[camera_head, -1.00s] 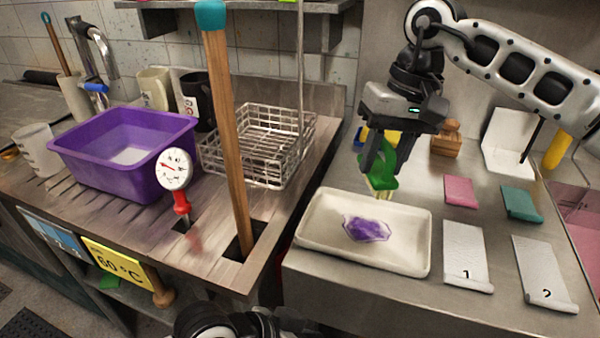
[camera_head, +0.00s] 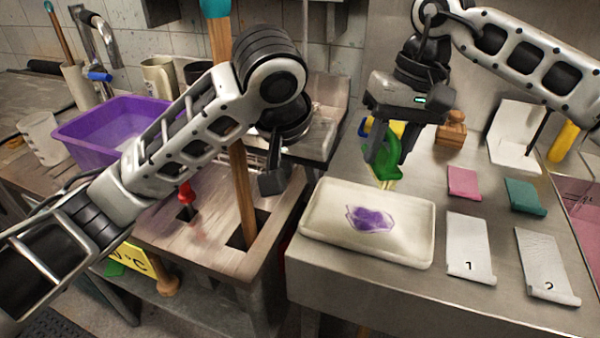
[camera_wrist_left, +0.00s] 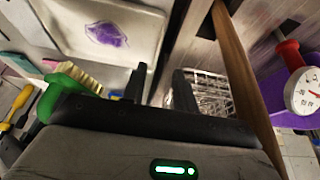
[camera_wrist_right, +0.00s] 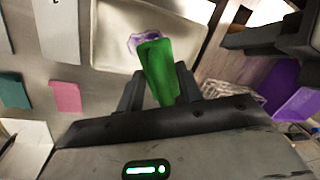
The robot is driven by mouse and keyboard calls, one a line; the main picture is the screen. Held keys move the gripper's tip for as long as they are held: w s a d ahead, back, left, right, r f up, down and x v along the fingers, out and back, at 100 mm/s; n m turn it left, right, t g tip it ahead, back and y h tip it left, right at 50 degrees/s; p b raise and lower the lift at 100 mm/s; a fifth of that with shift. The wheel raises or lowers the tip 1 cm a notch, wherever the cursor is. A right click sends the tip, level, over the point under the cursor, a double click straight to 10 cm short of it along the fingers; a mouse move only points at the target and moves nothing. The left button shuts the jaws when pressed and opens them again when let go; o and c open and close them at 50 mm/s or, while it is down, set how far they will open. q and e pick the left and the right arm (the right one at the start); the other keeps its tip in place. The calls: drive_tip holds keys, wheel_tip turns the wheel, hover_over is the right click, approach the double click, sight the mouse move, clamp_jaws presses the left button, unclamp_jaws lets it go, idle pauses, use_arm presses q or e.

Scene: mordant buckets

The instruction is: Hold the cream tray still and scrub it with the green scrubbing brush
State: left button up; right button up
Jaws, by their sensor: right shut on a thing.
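The cream tray (camera_head: 318,222) lies on the steel counter with a purple stain (camera_head: 368,219) in its middle. My right gripper (camera_head: 382,152) is shut on the green scrubbing brush (camera_head: 389,160), bristles down, above the tray's far edge. The brush handle (camera_wrist_right: 158,70) shows between its fingers in the right wrist view. My left gripper (camera_head: 273,182) hangs just left of the tray, apart from it in the head view. In the left wrist view its fingers (camera_wrist_left: 160,88) are spread with nothing between them, and the tray (camera_wrist_left: 145,35) is ahead to the left.
A wooden pole (camera_head: 243,195) stands upright close to my left gripper. The purple tub (camera_head: 85,135) and wire rack are partly hidden behind my left arm. Pink (camera_head: 463,183) and teal (camera_head: 525,197) cloths and numbered white pieces (camera_head: 468,247) lie right of the tray.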

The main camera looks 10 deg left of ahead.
use_arm(q)
approach(308, 204)
drive_tip(key=shift+x, duration=0.85)
drive_tip(key=shift+d+f, duration=0.2)
drive_tip(key=shift+d, duration=0.1)
drive_tip(key=shift+a+x, duration=0.2)
drive_tip(key=shift+x, duration=3)
drive_tip(key=shift+a, duration=0.1)
clamp_jaws()
